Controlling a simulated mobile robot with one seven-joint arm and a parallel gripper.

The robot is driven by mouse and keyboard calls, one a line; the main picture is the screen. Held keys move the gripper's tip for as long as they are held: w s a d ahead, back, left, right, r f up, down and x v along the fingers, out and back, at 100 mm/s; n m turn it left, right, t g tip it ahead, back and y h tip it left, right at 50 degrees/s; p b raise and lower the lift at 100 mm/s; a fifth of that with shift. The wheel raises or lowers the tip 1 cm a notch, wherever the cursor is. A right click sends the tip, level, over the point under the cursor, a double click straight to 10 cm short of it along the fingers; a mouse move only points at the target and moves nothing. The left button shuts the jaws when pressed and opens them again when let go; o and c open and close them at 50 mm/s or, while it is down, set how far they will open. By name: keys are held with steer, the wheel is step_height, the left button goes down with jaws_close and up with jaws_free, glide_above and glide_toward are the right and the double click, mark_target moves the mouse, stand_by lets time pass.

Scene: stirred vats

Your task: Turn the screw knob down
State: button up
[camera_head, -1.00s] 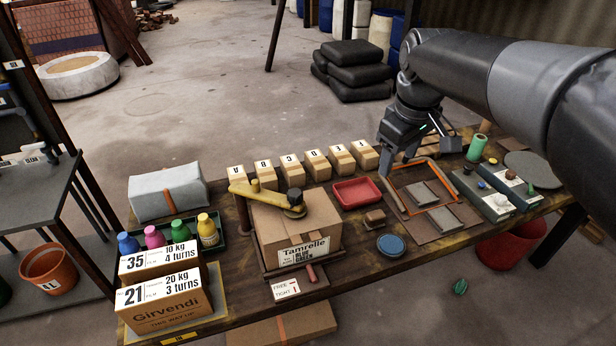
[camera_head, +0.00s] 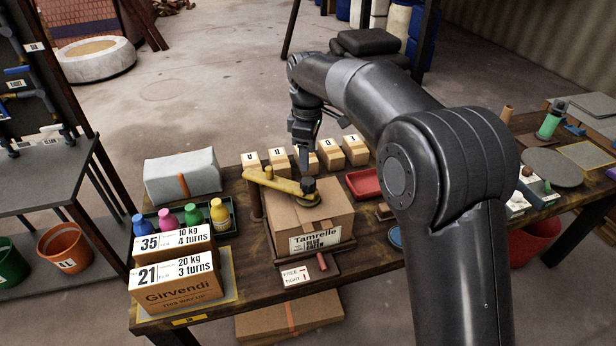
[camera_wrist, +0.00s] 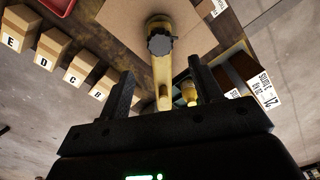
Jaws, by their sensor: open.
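The dark screw knob (camera_head: 308,186) sits at the free end of a yellow arm (camera_head: 272,180), above a brown carton (camera_head: 325,213) labelled Tamrelle. In the wrist view the knob (camera_wrist: 160,44) is a dark, lobed disc on the yellow arm (camera_wrist: 161,85), beyond the fingertips. My gripper (camera_head: 304,168) points down just above the knob in the head view. In the wrist view its two fingers (camera_wrist: 158,85) are wide apart with nothing between them touching. Whether a fingertip touches the knob cannot be told.
A FREE/TIGHT card (camera_head: 296,276) lies before the carton. Small lettered boxes (camera_head: 356,150) stand behind it. Coloured bottles (camera_head: 193,214) and a box marked 21 (camera_head: 177,290) stand to the left. A red tray (camera_head: 364,183) is to the right, partly behind my arm.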

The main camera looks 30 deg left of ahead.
mark_target(308, 181)
step_height(308, 181, down, 8)
steer(key=shift+f, duration=0.2)
steer(key=c, duration=1)
